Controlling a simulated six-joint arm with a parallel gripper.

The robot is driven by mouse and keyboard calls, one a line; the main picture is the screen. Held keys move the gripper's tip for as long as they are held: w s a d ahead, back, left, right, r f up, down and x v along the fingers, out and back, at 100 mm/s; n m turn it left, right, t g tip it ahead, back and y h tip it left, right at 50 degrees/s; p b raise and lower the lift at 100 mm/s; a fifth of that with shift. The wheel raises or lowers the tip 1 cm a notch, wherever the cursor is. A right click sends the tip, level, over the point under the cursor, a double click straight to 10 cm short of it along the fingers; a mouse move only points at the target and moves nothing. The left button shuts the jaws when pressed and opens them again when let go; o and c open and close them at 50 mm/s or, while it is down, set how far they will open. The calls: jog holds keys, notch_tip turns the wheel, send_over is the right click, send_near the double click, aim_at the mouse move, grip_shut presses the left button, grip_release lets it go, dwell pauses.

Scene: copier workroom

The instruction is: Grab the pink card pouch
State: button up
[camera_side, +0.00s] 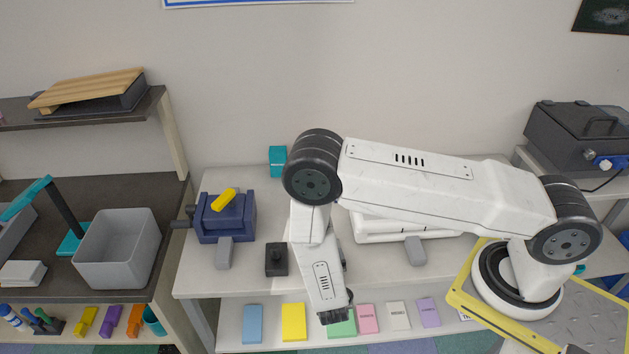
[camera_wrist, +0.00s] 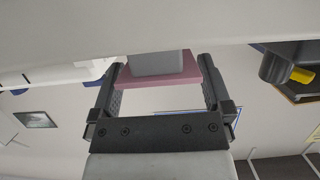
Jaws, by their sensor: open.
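A flat pink slab (camera_wrist: 160,80) with a grey block (camera_wrist: 158,62) against it shows between my fingers in the wrist view, where the room appears upside down. My gripper (camera_wrist: 162,67) is open around it there; I cannot tell whether a finger touches it. In the side view the dark end of my gripper (camera_side: 335,316) points down in front of the lower shelf. A pink labelled card (camera_side: 367,318) stands on that shelf, just right of my gripper. I cannot tell whether it is the same pink thing. My arm hides part of the table.
A green card (camera_side: 343,328) stands partly behind my gripper, with a yellow card (camera_side: 293,322) to its left. A black block (camera_side: 276,260) and a navy device (camera_side: 226,218) are on the table (camera_side: 300,283). A grey bin (camera_side: 116,250) stands left.

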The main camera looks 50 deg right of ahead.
jog(key=shift+x, duration=1)
jog(key=c, duration=0.9)
